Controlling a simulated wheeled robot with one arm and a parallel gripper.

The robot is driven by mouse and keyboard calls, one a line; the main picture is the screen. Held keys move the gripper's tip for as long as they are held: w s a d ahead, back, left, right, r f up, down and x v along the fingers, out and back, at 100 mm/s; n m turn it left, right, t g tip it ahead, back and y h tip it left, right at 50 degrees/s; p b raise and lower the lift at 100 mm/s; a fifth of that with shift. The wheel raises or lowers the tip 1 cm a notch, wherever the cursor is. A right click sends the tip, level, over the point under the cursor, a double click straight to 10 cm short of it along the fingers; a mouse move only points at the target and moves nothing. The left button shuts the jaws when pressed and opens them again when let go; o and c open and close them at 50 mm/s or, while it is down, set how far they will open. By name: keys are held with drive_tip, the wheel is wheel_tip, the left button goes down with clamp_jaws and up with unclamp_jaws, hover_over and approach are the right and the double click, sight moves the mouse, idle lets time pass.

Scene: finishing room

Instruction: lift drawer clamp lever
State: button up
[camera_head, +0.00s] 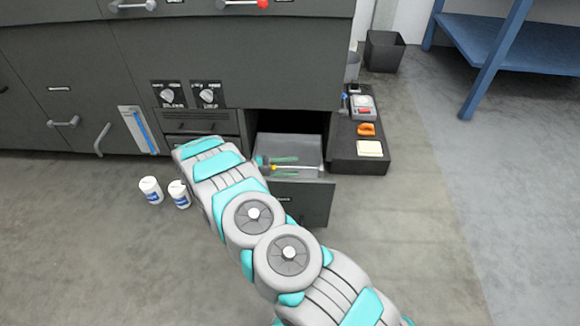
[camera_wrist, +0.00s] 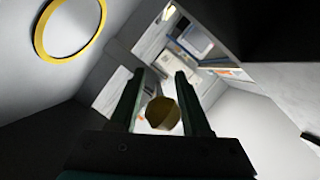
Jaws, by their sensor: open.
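An open drawer (camera_head: 303,200) juts from the dark cabinet in the head view, with tools (camera_head: 285,165) lying in it. A lever with a red knob (camera_head: 262,4) shows at the top edge of the head view; I cannot tell whether it is the drawer clamp lever. My arm reaches toward the cabinet, left of the drawer, and hides my gripper there. In the wrist view my gripper (camera_wrist: 160,75) is open. A round brownish-yellow thing (camera_wrist: 163,113) shows between its fingers; I cannot tell whether they touch it or whether it is a lever knob.
Two white bottles (camera_head: 165,192) stand on the floor left of my arm. A dark low ledge (camera_head: 372,165) with small items is right of the drawer. A blue table (camera_head: 510,40) stands at the far right. A yellow ring (camera_wrist: 70,28) marks a pale surface. Floor on the right is clear.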

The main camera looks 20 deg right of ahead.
clamp_jaws()
idle(0.3)
idle(1.1)
